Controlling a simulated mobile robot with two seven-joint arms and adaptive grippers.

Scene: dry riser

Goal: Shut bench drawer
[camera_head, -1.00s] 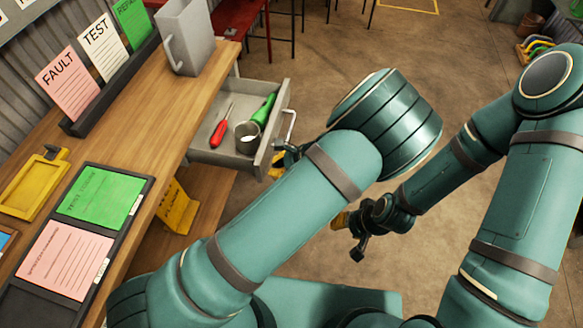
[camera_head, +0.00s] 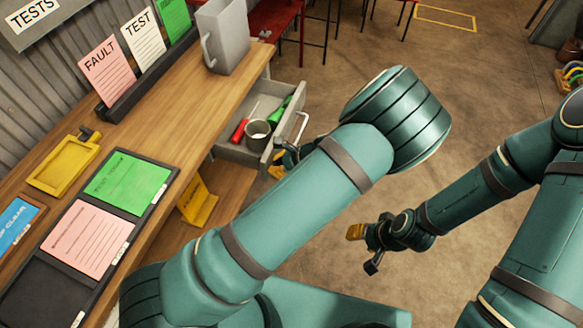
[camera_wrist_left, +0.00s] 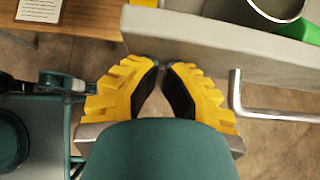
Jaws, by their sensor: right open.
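The grey bench drawer (camera_head: 233,152) stands partly open from the wooden bench (camera_head: 187,101). Its bar handle (camera_head: 302,127) is on the front and also shows at right in the left wrist view (camera_wrist_left: 275,115). My left gripper (camera_head: 283,163) is low beside the drawer front, partly hidden by my arm. In the left wrist view its yellow fingers (camera_wrist_left: 163,80) are close together with a small gap, tips at the drawer front's lower edge, left of the handle. Contact is unclear; nothing shows between them. My right gripper (camera_head: 364,246) is open and empty over the floor.
The drawer holds a grey cup (camera_head: 258,131), a red-handled screwdriver (camera_head: 240,130) and a green-handled tool (camera_head: 282,104). A grey jug (camera_head: 225,38) stands on the bench above. A yellow sign (camera_head: 198,202) is on the lower shelf.

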